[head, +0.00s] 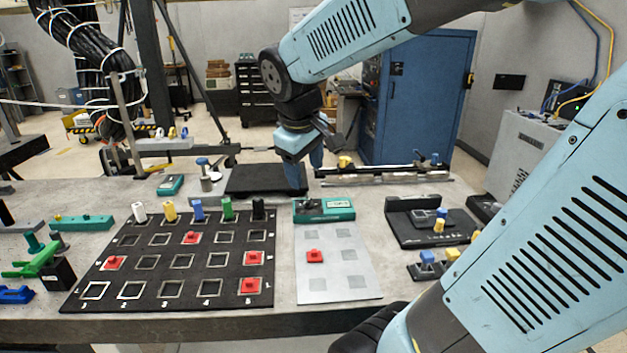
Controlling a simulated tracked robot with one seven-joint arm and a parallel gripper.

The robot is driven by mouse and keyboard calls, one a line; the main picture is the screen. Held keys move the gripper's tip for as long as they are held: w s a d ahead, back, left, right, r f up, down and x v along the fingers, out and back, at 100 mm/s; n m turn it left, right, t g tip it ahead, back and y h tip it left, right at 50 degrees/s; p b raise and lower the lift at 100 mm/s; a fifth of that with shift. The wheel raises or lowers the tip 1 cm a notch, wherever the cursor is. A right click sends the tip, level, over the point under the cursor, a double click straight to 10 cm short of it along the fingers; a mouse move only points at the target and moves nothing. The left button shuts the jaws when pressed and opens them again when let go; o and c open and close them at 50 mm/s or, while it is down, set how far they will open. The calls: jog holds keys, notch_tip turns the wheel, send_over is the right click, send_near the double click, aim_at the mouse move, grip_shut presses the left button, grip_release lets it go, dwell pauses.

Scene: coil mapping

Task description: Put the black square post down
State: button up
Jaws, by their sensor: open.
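The black square post (259,208) stands upright at the back right corner of the black grid board (78,300), at the end of a row of coloured posts. My gripper (304,176) is up and to the right of it in the picture, pointing down near the black flat pad. It is open, with nothing seen between its fingers, and apart from the post. The white post (139,211), yellow post (170,210), blue post (197,209) and green post (227,208) stand in the same row. The foot of the black post is hard to make out.
Red blocks (250,285) sit in some board cells. A grey plate (340,288) with a red block (315,256) lies right of the board. A green box (324,210) stands behind it. A black fixture (430,222) is on the right, a black pad (255,180) behind the board.

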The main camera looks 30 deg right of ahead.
jog(key=s+a+r+m+t+y, duration=0.1)
jog(key=s+a+m+t+y, duration=0.1)
jog(key=s, duration=0.7)
jog(key=a+m, duration=0.1)
jog(key=m, duration=0.1)
jog(key=shift+r+m, duration=0.4)
jog(key=shift+s, duration=0.2)
dwell(0.9)
